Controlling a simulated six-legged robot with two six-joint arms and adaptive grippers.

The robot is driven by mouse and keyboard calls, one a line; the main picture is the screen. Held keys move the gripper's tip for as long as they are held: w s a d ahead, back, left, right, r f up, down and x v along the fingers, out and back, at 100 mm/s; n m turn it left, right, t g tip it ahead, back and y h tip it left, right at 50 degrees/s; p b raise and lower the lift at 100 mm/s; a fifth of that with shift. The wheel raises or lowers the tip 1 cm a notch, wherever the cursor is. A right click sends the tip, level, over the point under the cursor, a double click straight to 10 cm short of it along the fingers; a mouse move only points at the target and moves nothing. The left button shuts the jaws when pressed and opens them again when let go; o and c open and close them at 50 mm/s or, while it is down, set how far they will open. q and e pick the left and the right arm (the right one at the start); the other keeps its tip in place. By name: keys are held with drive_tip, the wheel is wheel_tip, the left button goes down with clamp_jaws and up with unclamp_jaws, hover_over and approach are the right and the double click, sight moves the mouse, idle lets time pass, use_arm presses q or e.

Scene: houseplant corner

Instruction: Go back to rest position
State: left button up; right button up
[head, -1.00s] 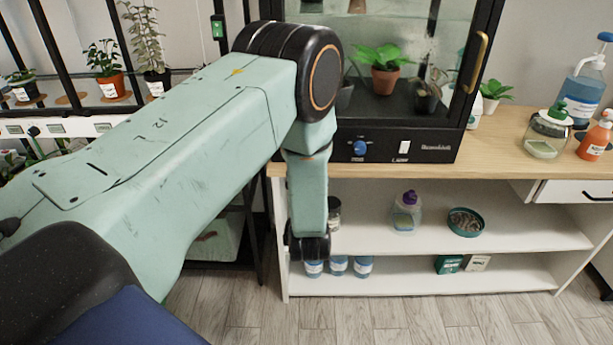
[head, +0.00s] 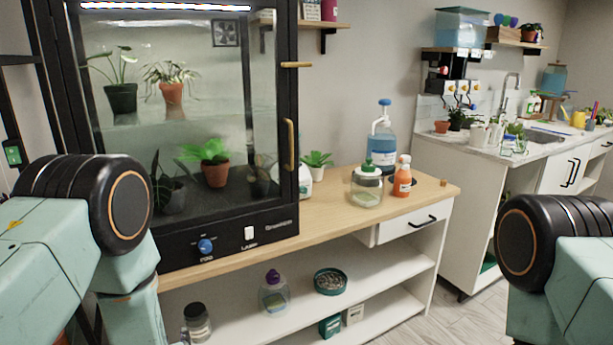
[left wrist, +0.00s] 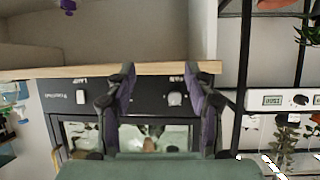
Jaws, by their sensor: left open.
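My left gripper (left wrist: 158,78) shows in the left wrist view with its two dark fingers spread apart and nothing between them. Behind the fingers, that view shows the black front panel of the glass plant cabinet upside down. In the head view my left arm is at the left edge, its lower link pointing down past the bottom of the picture, and its gripper is not visible there. My right arm is at the right edge, and its gripper is outside both views.
The glass plant cabinet (head: 228,235) stands on a wooden-topped bench (head: 330,208). On the bench are a jar with a green lid (head: 366,186), an orange bottle (head: 403,178) and a blue pump bottle (head: 384,146). Lower shelves hold small containers. A sink counter is at the right.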

use_arm(q)
drive_tip(key=s+d+f+m+g+h, duration=0.1)
drive_tip(key=s+d+f+g+h, duration=0.2)
drive_tip(key=s, duration=0.4)
drive_tip(key=s+d+f+m+g+h, duration=0.1)
drive_tip(key=s+d+f+m+g, duration=0.15)
drive_tip(key=s+f, duration=0.45)
drive_tip(key=s+d+g, duration=0.1)
drive_tip(key=s+g, duration=0.2)
drive_tip(key=s, duration=0.7)
drive_tip(key=s+d+m+g+h, duration=0.1)
drive_tip(key=s+g, duration=0.2)
drive_tip(key=s, duration=0.7)
drive_tip(key=shift+s+d+f+h, duration=0.15)
drive_tip(key=shift+s+d+h, duration=0.15)
drive_tip(key=shift+s+d, duration=0.1)
drive_tip(key=shift+w, duration=0.15)
